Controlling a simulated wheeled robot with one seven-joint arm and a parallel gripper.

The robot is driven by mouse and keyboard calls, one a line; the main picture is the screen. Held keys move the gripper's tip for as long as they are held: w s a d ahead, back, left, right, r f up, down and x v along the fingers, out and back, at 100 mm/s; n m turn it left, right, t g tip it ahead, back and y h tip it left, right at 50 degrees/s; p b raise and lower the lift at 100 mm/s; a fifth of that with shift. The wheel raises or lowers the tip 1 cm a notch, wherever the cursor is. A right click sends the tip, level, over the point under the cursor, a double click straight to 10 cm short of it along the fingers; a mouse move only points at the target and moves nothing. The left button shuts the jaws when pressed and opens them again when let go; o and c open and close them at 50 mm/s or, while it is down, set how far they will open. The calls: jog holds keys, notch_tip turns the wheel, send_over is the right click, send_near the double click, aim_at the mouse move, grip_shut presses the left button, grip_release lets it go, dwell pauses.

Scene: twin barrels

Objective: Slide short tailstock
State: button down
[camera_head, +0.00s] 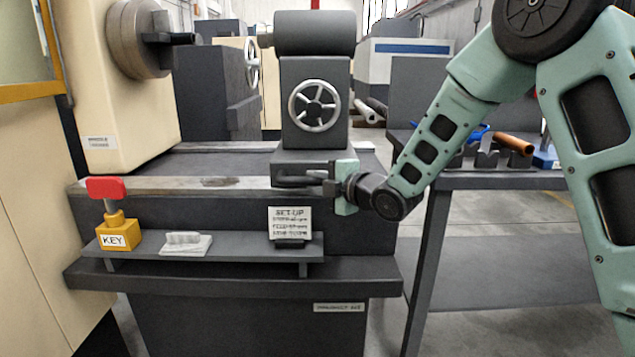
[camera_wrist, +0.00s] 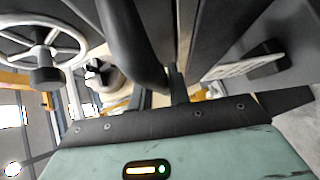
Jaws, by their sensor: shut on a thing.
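The tailstock (camera_head: 312,105) is a dark grey block with a thick horizontal barrel on top and a spoked handwheel (camera_head: 319,106) on its front. It stands upright on the lathe bed (camera_head: 150,186), near the bed's right end. My gripper (camera_head: 322,178) reaches in from the right, low at the front of the tailstock's base. It is shut on a dark bar (camera_wrist: 133,45) there. In the wrist view the fingers (camera_wrist: 158,88) are beside this bar, and the handwheel (camera_wrist: 38,50) shows at left. The exact contact is partly hidden.
The headstock chuck (camera_head: 140,38) is at the left end. A front shelf (camera_head: 240,250) below the bed holds a red-topped yellow key block (camera_head: 118,232), a small pale piece (camera_head: 186,243) and a set-up card (camera_head: 290,222). A side bench (camera_head: 500,180) stands right. Bare bed lies left of the tailstock.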

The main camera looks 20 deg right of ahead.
jog(key=w+a+b, duration=0.4)
jog(key=a+b, duration=0.1)
jog(key=a, duration=0.8)
jog(key=shift+a, duration=0.25)
jog(key=shift+w+r, duration=0.1)
jog(key=c, duration=1.3)
grip_release()
jog(key=shift+a, duration=0.1)
jog(key=p+v, duration=0.1)
jog(key=v, duration=1.6)
jog(key=shift+d, duration=0.3)
